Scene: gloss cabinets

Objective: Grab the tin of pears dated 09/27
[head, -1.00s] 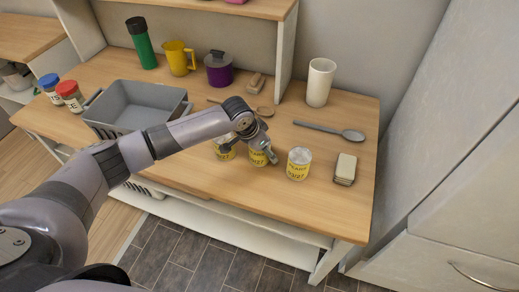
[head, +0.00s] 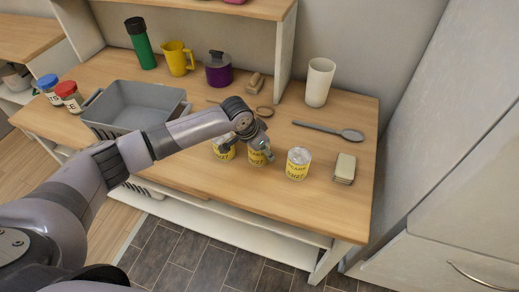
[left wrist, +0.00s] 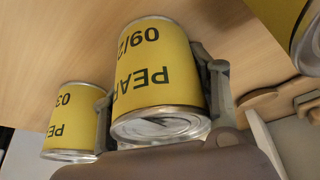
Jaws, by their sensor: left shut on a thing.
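Three yellow tins stand in a row near the table's front: a left tin (head: 223,152), a middle tin (head: 256,158) and a right tin (head: 298,164). My left gripper (head: 261,152) is shut on the middle tin and partly covers it. In the left wrist view the held tin (left wrist: 155,75) sits between the two fingers (left wrist: 160,105). Its label appears upside down and shows "PEAR" and "09/2", with the end out of sight. Another tin (left wrist: 70,125) beside it shows "03". I cannot tell whether the held tin is off the table. My right gripper is not in view.
A grey basket (head: 125,110) stands left on the wooden table (head: 200,175). A spoon (head: 330,130), a white cup (head: 319,82) and a small block-like item (head: 344,168) are to the right. A purple pot (head: 218,70), yellow jug (head: 178,58) and green bottle (head: 140,45) stand behind.

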